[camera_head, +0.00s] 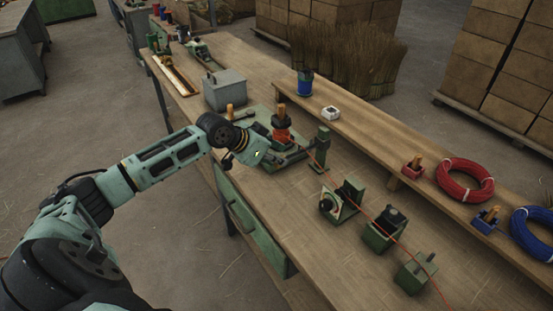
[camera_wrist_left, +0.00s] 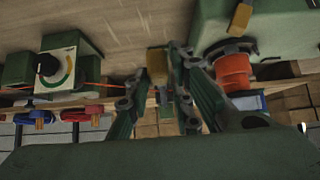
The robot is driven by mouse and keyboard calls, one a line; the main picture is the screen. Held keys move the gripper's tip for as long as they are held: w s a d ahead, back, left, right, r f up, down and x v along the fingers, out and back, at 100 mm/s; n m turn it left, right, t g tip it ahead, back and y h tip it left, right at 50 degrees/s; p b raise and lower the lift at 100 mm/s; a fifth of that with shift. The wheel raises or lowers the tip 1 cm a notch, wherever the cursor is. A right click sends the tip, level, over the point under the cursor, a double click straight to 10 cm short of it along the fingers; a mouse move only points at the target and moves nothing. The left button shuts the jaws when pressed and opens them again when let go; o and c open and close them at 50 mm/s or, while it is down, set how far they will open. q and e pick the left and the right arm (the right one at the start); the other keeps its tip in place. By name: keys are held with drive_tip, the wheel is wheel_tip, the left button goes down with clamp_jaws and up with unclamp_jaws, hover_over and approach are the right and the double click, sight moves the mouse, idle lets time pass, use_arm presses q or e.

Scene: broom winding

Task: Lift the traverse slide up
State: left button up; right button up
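A green upright post (camera_head: 321,147), which looks like the traverse stand, rises from the workbench, and an orange wire runs past it. My left gripper (camera_head: 300,154) is beside this post, on its left. In the left wrist view my two dark fingers (camera_wrist_left: 161,68) point up the picture, with a small wooden-coloured block (camera_wrist_left: 157,66) between their tips. I cannot tell whether the fingers press on the block or only stand around it. An orange-red spool (camera_wrist_left: 234,73) is just right of the fingers; it also shows in the head view (camera_head: 281,134). My right gripper is not in view.
A green dial unit (camera_head: 341,200) and further green blocks (camera_head: 384,230) stand along the wire. A grey box (camera_head: 225,90) is farther back. Red (camera_head: 465,179) and blue (camera_head: 534,231) coils lie on the raised shelf (camera_head: 385,136).

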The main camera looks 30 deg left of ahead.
use_arm(q)
drive_tip(key=shift+o, duration=1.4)
drive_tip(key=shift+s+f, duration=0.1)
drive_tip(key=v, duration=1.2)
